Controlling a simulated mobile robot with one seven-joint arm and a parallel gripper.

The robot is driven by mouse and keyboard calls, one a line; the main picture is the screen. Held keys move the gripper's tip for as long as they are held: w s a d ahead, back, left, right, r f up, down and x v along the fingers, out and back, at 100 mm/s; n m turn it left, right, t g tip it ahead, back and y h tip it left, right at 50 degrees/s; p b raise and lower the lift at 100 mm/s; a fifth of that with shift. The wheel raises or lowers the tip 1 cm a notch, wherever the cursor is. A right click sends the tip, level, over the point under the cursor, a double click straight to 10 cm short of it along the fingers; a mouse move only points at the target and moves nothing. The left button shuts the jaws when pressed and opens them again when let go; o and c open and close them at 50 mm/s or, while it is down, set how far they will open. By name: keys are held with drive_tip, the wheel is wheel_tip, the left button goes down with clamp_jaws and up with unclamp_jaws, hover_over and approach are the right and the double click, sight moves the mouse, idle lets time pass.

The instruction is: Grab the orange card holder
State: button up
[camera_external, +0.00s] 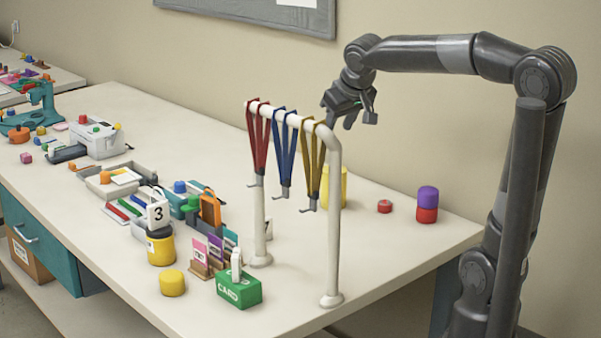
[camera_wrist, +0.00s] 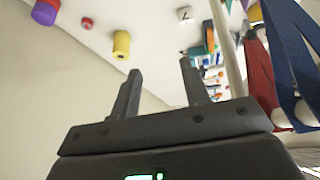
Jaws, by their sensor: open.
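The orange card holder (camera_external: 210,209) stands upright among the items in the middle of the table, beside teal pieces, in the external view. A small orange patch that looks like it shows in the wrist view (camera_wrist: 210,38), partly crowded by other items. My gripper (camera_external: 350,119) is raised behind the lanyard rack, well to the right of the card holder and apart from it. In the wrist view my gripper (camera_wrist: 161,68) has its two fingers spread, with nothing between them.
A white rack (camera_external: 334,220) with red (camera_external: 259,140), blue (camera_external: 284,150) and yellow (camera_external: 316,165) lanyards stands between my gripper and the card holder. A green card box (camera_external: 239,291), yellow cylinder (camera_external: 161,250) and number 3 block (camera_external: 158,213) are nearby. The table's right end is mostly clear.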

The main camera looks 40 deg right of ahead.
drive_tip(key=w+a+m, duration=0.1)
drive_tip(key=w+a, duration=0.1)
drive_tip(key=w, duration=0.8)
drive_tip(key=w+a, duration=0.2)
drive_tip(key=w, duration=0.8)
drive_tip(key=y, duration=0.2)
hover_over(210, 199)
drive_tip(key=d, duration=0.5)
wheel_tip(210, 199, down, 13)
drive_tip(key=shift+n+g, duration=0.8)
drive_tip(key=shift+n, duration=0.1)
drive_tip(key=a+f, duration=0.1)
drive_tip(key=f, duration=0.2)
drive_tip(key=a+f, duration=0.2)
drive_tip(key=f, duration=0.2)
drive_tip(key=s+a+f, duration=0.1)
drive_tip(key=a+f, duration=0.1)
drive_tip(key=f, duration=0.2)
drive_tip(key=shift+x, duration=2.35)
drive_tip(key=shift+d, duration=0.15)
drive_tip(key=shift+c, duration=0.3)
clamp_jaws()
